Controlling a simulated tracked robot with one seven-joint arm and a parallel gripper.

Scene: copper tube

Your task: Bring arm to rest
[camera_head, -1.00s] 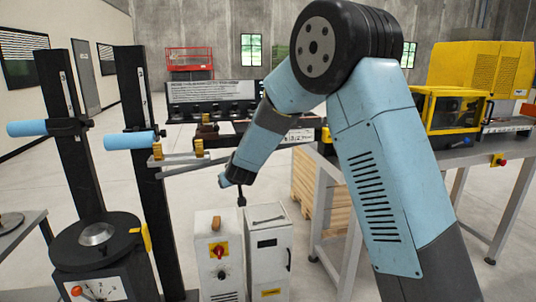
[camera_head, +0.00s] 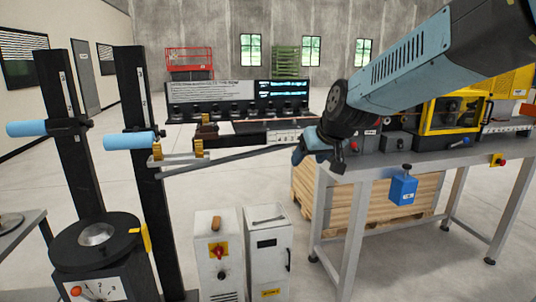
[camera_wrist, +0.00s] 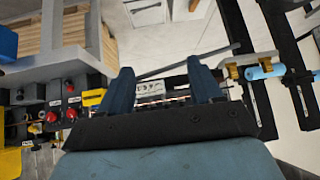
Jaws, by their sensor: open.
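My arm reaches in from the upper right of the head view, its blue link slanting down to the left. My gripper (camera_head: 318,160) is at its end, beside the left end of the grey workbench (camera_head: 332,178). In the wrist view my gripper (camera_wrist: 160,66) shows two dark blue fingers spread apart, with nothing held between them. A thin copper-coloured line (camera_wrist: 180,98) runs across behind the fingers, apart from them as far as I can tell. The fingertips are small and partly blend together in the head view.
Two black posts with light blue rollers (camera_head: 128,140) stand at left. A white control box (camera_head: 218,255) and a grey cabinet (camera_head: 268,255) stand on the floor below. A yellow-framed machine (camera_head: 455,112) and a blue box (camera_head: 403,188) are at right. Open floor lies behind.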

